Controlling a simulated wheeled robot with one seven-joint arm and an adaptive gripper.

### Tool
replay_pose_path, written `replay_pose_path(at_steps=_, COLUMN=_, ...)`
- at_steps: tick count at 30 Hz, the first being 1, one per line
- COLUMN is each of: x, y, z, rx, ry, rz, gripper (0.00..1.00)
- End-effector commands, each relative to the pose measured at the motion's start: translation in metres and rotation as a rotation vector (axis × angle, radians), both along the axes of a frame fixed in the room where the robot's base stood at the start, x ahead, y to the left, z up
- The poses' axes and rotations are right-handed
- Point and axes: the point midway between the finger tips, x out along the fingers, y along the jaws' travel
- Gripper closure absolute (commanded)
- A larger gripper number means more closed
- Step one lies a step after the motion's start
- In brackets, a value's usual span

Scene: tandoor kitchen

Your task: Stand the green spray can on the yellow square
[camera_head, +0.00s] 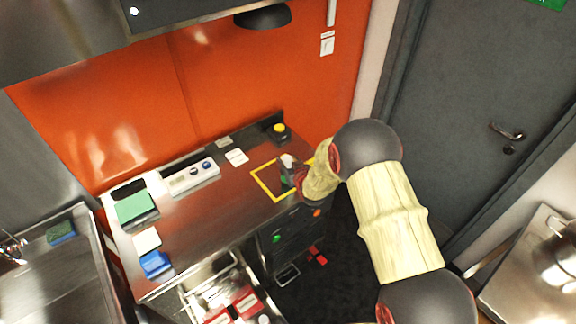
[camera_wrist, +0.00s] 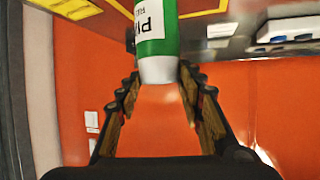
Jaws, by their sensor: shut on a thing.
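The green spray can (camera_wrist: 157,35), with a white label and a pale cap end, is between the fingers of my gripper (camera_wrist: 160,88) in the wrist view. My gripper is shut on it near the cap end. In the head view my gripper (camera_head: 292,172) is over the yellow square (camera_head: 263,187), an outline on the steel counter. The can looks roughly upright there, mostly hidden by my gripper. I cannot tell whether its base touches the counter. A yellow edge of the square also shows behind the can in the wrist view.
A black box with a yellow button (camera_head: 279,132) stands behind the square. A white panel with knobs (camera_head: 193,178), a green-topped box (camera_head: 135,206) and a blue block (camera_head: 155,263) are further left. The counter between them and the square is clear.

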Motion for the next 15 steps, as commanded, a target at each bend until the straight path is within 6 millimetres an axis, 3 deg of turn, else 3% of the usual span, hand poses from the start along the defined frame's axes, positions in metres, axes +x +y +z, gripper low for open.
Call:
replay_pose_path(at_steps=3, x=0.000, y=0.000, z=-0.017, rx=-0.001, ry=0.002, rz=0.000, gripper=1.00)
replay_pose_path(at_steps=15, x=0.000, y=0.000, z=-0.023, rx=0.000, ry=0.000, rz=0.000, gripper=1.00)
